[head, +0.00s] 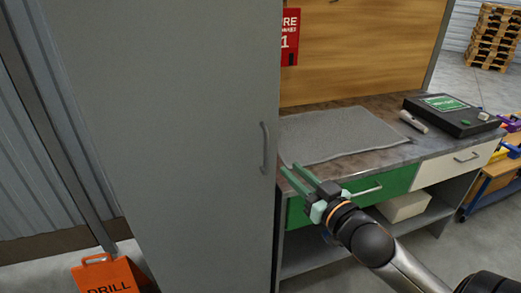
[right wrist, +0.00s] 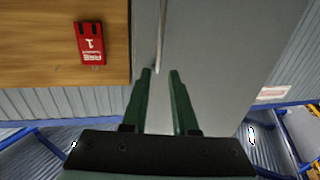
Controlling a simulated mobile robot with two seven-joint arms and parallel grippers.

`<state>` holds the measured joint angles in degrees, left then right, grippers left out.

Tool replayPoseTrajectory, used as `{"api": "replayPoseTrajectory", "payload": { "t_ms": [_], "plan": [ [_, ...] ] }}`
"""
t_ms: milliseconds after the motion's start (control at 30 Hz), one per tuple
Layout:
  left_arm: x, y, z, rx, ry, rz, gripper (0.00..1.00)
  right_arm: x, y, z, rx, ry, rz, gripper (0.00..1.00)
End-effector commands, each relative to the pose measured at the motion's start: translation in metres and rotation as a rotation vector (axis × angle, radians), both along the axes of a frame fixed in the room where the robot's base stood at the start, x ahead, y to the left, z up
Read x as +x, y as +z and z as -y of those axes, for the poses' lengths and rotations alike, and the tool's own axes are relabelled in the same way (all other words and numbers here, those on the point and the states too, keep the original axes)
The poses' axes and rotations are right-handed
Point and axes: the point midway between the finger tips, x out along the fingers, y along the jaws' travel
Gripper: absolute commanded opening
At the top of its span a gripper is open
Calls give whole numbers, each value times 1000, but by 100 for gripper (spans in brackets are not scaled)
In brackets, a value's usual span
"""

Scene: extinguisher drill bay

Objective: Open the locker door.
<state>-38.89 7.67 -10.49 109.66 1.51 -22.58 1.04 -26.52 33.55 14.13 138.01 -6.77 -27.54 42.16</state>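The tall grey locker door (head: 165,140) fills the left middle of the head view and looks closed. Its vertical bar handle (head: 265,148) is near the door's right edge. My right gripper (head: 287,172) has its two green fingers apart and empty. Its tips are just right of and below the handle in the head view, apart from it. In the right wrist view the handle (right wrist: 161,35) lies ahead of the fingertips (right wrist: 160,72), roughly in line with the gap between them. The locker's inside is hidden. My left gripper is not in view.
A workbench (head: 365,115) with a grey mat (head: 335,135) and a black case (head: 450,114) stands right of the locker. Its green drawer (head: 375,188) is close to my right gripper. An orange drill sign (head: 105,275) stands on the floor at lower left.

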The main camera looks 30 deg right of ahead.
Motion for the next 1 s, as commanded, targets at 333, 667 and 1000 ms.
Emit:
{"api": "replayPoseTrajectory", "payload": {
  "t_ms": [333, 667, 1000],
  "plan": [
    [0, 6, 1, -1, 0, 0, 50, 40, 2, 2, -1, 0, 1, 27],
    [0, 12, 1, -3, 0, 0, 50, 89, 1, 4, -1, 0, 0, 27],
    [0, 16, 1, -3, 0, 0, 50, 120, 0, 5, 0, 0, -2, 27]
  ]
}}
